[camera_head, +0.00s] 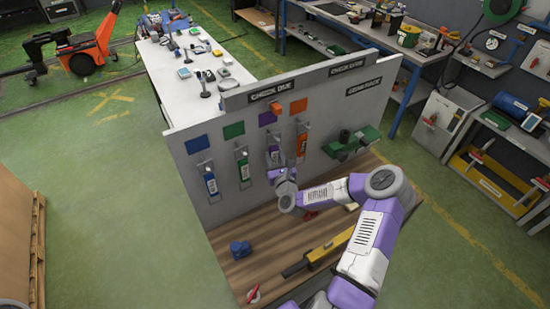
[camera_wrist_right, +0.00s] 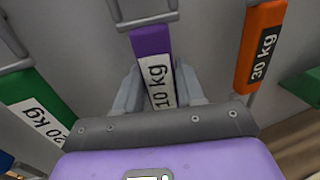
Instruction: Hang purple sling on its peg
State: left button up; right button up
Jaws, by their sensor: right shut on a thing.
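The purple sling (camera_wrist_right: 150,42), with a white 10 kg label, hangs nearly upright in front of the grey board (camera_head: 212,151). My right gripper (camera_head: 277,166) is at the board under the purple square (camera_head: 267,118). In the wrist view its fingers stand on both sides of the sling's label, shut on it. The sling's top meets a grey metal piece (camera_wrist_right: 143,10); I cannot tell whether it is seated on a peg. In the head view my gripper partly hides the sling. My left gripper is not in view.
The green sling (camera_head: 243,165) and the blue sling (camera_head: 210,180) hang to the left, the orange sling (camera_head: 301,143) close to the right. A green holder (camera_head: 350,145) is further right. A yellow tool (camera_head: 335,247) and a blue object (camera_head: 240,249) lie on the wooden top below.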

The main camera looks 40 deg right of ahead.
dwell(0.3)
jog(key=o, duration=1.1)
jog(key=shift+s, duration=0.1)
jog(key=b+v, duration=0.1)
jog(key=v, duration=0.6)
jog(key=shift+s+a, duration=0.1)
jog(key=shift+s, duration=0.1)
